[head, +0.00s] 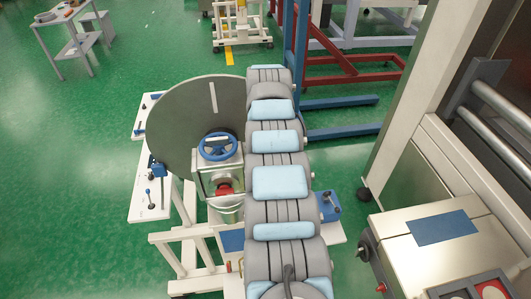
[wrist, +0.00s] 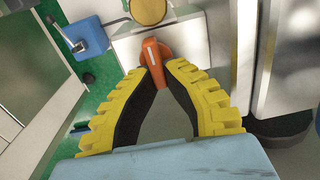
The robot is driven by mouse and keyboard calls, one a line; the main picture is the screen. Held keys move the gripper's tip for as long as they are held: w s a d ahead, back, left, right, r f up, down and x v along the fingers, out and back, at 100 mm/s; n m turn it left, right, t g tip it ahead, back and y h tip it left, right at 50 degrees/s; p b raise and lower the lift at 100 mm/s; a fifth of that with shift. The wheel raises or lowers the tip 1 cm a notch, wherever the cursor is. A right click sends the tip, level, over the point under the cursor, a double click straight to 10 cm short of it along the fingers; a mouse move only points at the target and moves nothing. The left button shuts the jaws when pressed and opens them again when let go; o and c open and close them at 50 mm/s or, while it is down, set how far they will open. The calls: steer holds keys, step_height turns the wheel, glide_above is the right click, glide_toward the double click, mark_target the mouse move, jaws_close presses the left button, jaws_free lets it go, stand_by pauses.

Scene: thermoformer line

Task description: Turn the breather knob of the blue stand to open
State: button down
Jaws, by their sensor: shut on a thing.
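In the wrist view an orange knob (wrist: 153,52) sticks out from a pale box-like housing (wrist: 125,48), below a round brass-coloured disc (wrist: 148,10). My gripper (wrist: 161,70), with yellow ribbed fingers and black pads, is shut on the knob, with the fingertips on either side of it. Which way the knob is turned is hard to tell. In the head view my arm hides the gripper and the gripped knob. I cannot tell from the frames which stand carries it.
In the head view a pale stand with a big grey disc (head: 185,110), a blue handwheel (head: 217,146) and a red knob (head: 224,190) stands left of my arm. A blue and red frame (head: 345,103) is behind. A large machine (head: 440,170) is at right.

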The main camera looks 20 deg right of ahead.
steer(key=c, duration=1.4)
jaws_free()
steer(key=shift+s+f, duration=0.1)
